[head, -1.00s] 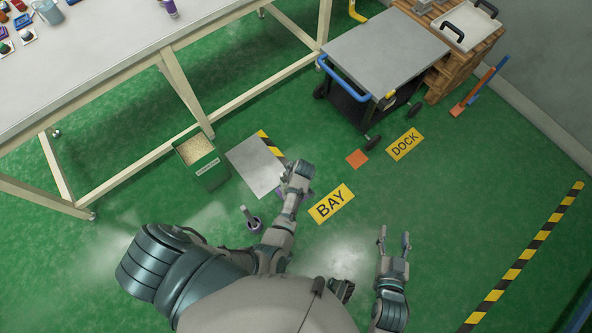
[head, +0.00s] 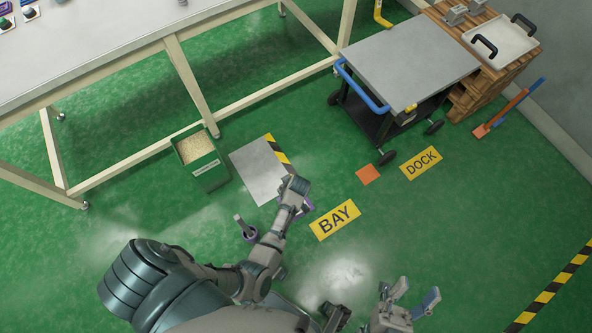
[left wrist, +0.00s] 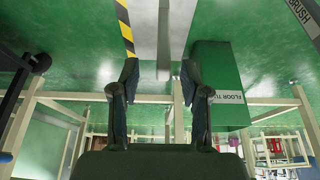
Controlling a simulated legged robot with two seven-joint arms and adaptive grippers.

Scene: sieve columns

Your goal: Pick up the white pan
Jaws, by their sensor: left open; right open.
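The white pan (head: 505,43) is a shallow rectangular tray with two black handles. It sits on top of a brown wooden stack (head: 495,84) at the upper right of the head view, far from both grippers. My right gripper (head: 415,291) is open and empty at the bottom of the head view, above green floor. My left gripper (head: 297,188) is over the floor near a grey plate; its fingers are hard to make out in the head view. In the left wrist view its two fingers (left wrist: 158,70) are apart with nothing gripped. The pan is not visible in the left wrist view.
A grey-topped cart (head: 412,62) with a blue handle stands left of the wooden stack. A long table (head: 110,50) fills the upper left. Floor right of the BAY sign (head: 335,219) is clear.

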